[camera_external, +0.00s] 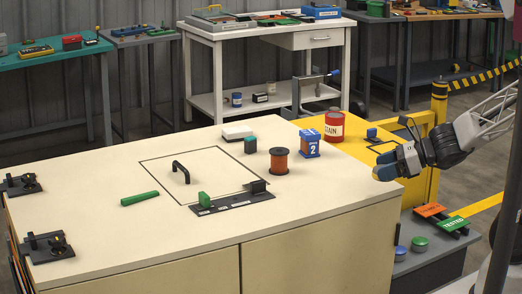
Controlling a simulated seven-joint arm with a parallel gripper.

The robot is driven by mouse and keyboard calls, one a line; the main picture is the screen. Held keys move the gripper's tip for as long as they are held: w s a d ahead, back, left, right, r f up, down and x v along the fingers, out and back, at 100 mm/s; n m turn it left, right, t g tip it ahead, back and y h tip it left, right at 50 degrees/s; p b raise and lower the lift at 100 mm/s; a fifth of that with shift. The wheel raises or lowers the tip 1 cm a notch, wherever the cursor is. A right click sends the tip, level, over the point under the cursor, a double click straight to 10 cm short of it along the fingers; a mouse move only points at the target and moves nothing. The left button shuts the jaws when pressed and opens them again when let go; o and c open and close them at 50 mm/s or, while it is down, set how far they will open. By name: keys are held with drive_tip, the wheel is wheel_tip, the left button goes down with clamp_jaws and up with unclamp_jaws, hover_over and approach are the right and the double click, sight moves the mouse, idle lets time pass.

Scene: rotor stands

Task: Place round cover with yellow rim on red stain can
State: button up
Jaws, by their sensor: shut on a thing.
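The red stain can (334,127) stands upright at the back right of the workbench, with a pale label and a dark round top. My gripper (384,172) is at the right, in front of and to the right of the can and apart from it. I cannot make out that cover elsewhere.
A yellow surface (385,146) lies right of the can. A lower grey shelf holds a blue round piece (400,252) and a green round piece (419,243).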

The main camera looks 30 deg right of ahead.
drive_tip(key=w+d+r, duration=0.2)
drive_tip(key=w+d, duration=0.1)
drive_tip(key=w, duration=0.9)
drive_tip(key=w+d+r, duration=0.3)
drive_tip(key=w, duration=1)
drive_tip(key=w+d+f, duration=0.3)
drive_tip(key=w+d, duration=0.7)
drive_tip(key=d, duration=0.1)
drive_tip(key=w+d+f, duration=0.3)
drive_tip(key=w+d, duration=0.7)
drive_tip(key=d, duration=0.1)
drive_tip(key=shift+w+d+f, duration=0.2)
drive_tip(key=shift+w+d, duration=0.05)
drive_tip(key=shift+w, duration=0.15)
drive_tip(key=shift+w, duration=0.1)
hover_over(336, 114)
drive_tip(key=shift+a+f, duration=0.15)
drive_tip(key=shift+f, duration=0.6)
drive_tip(key=shift+f, duration=1.75)
